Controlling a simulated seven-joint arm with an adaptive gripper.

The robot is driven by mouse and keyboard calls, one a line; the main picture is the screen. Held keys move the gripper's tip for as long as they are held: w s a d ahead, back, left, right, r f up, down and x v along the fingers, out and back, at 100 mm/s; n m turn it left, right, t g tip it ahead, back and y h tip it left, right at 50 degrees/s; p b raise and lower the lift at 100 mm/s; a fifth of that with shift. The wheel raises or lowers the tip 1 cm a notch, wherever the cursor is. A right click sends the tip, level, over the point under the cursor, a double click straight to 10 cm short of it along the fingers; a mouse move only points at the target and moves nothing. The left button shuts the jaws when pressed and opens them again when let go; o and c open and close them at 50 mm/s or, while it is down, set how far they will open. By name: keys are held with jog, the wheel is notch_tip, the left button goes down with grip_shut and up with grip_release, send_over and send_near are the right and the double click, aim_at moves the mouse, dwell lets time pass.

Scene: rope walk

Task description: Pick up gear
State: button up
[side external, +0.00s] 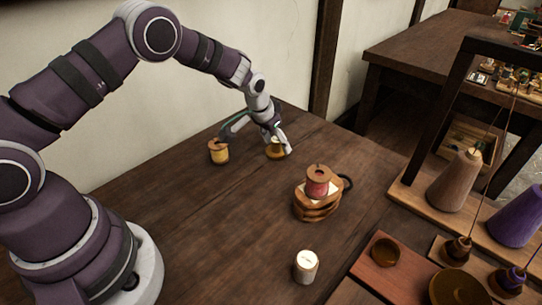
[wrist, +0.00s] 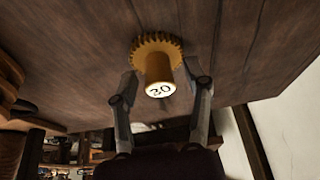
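The gear (wrist: 157,44) is golden brass, with a toothed rim and a raised hub whose pale end face is marked "20". In the wrist view it sits on the dark wooden table between the two fingers of my gripper (wrist: 160,76). The fingers are apart on either side of the hub, with visible gaps. In the side external view the gear (side external: 273,153) is at the far part of the table, partly hidden by my gripper (side external: 276,146), which reaches down over it.
A yellow spool (side external: 219,153) stands just left of the gear. A red spool (side external: 317,182) sits on stacked wooden pieces (side external: 317,207) to the right. A white-topped cylinder (side external: 306,265) stands nearer the front. A rack with large cones (side external: 455,182) fills the right.

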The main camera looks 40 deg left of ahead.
grip_shut()
